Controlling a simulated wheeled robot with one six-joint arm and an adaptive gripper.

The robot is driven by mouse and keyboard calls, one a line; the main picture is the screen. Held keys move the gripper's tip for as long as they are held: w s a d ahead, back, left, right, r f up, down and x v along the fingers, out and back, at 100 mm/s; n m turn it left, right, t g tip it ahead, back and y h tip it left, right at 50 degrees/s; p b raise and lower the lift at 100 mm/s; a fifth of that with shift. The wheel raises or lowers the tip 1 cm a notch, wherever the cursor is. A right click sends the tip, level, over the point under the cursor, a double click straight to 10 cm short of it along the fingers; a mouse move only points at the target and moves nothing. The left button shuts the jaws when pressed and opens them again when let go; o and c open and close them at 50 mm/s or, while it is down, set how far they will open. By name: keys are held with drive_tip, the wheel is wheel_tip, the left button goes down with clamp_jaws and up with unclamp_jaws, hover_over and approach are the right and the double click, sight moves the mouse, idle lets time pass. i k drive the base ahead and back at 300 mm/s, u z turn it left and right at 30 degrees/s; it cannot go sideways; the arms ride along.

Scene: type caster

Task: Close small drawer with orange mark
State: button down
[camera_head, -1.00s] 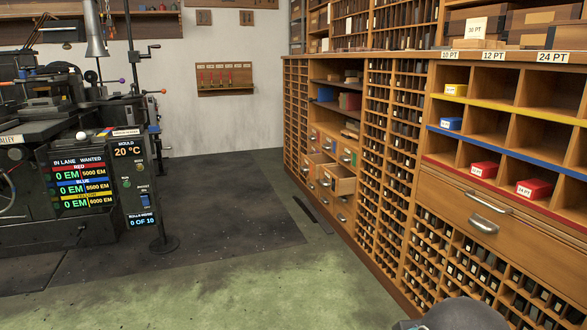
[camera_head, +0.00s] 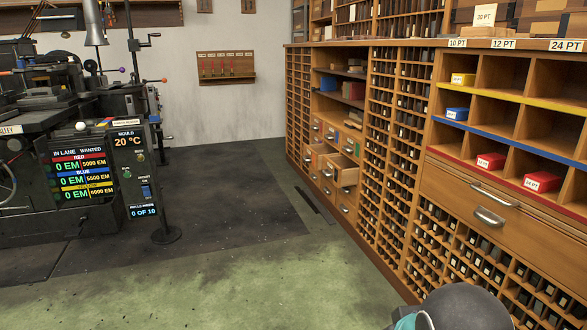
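A bank of small wooden drawers (camera_head: 337,160) sits low in the long cabinet, in the middle of the view. Two drawers there stand out from the rest: a right one (camera_head: 344,176) is pulled well out with its open top showing, and a left one (camera_head: 319,150) also looks pulled out. Small coloured marks show on some fronts, but they are too small to tell surely which drawer bears the orange one. My gripper is not in view; only a dark rounded part of my arm shows at the bottom right.
A wide drawer (camera_head: 486,196) with metal handles and cubbyholes with coloured boxes (camera_head: 541,182) stand close on the right. A dark casting machine (camera_head: 75,160) with a display panel stands at left. The floor (camera_head: 235,255) between them is clear.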

sight(312, 154)
drive_tip(key=z, duration=0.2)
drive_tip(key=i, duration=1.7)
drive_tip(key=u, duration=0.2)
drive_tip(key=i, duration=1.95)
drive_tip(key=u, duration=0.85)
drive_tip(key=i, duration=0.7)
drive_tip(key=u, duration=0.15)
